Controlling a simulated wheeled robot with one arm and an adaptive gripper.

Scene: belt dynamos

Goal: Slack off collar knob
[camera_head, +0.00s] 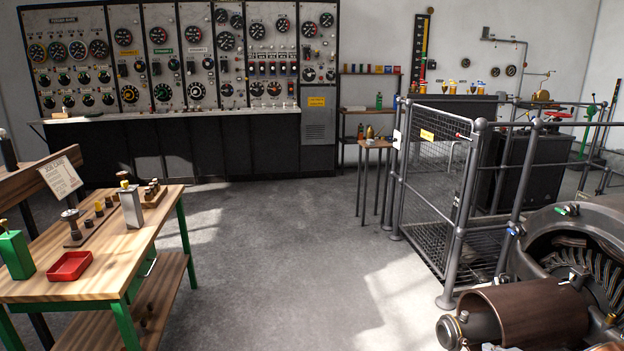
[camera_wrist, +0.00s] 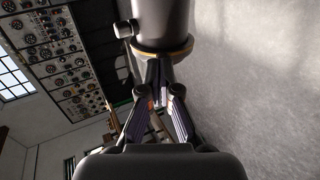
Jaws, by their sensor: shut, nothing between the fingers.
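My gripper (camera_wrist: 164,88) shows in the wrist view, its fingers shut and empty. Beyond the fingertips is a dark round barrel (camera_wrist: 162,22) with a brass-coloured ring (camera_wrist: 165,52). A short stub (camera_wrist: 124,28) sticks out of its left side. I cannot tell whether this stub is the collar knob, or whether the fingertips touch the barrel. My gripper cannot be made out in the head view.
A wooden bench (camera_head: 128,262) with a red tray (camera_head: 69,266) stands at the left. A mesh cage (camera_head: 431,190) with grey rails stands right of centre. A control panel (camera_head: 180,60) lines the back wall. The floor (camera_head: 270,250) between bench and cage is clear.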

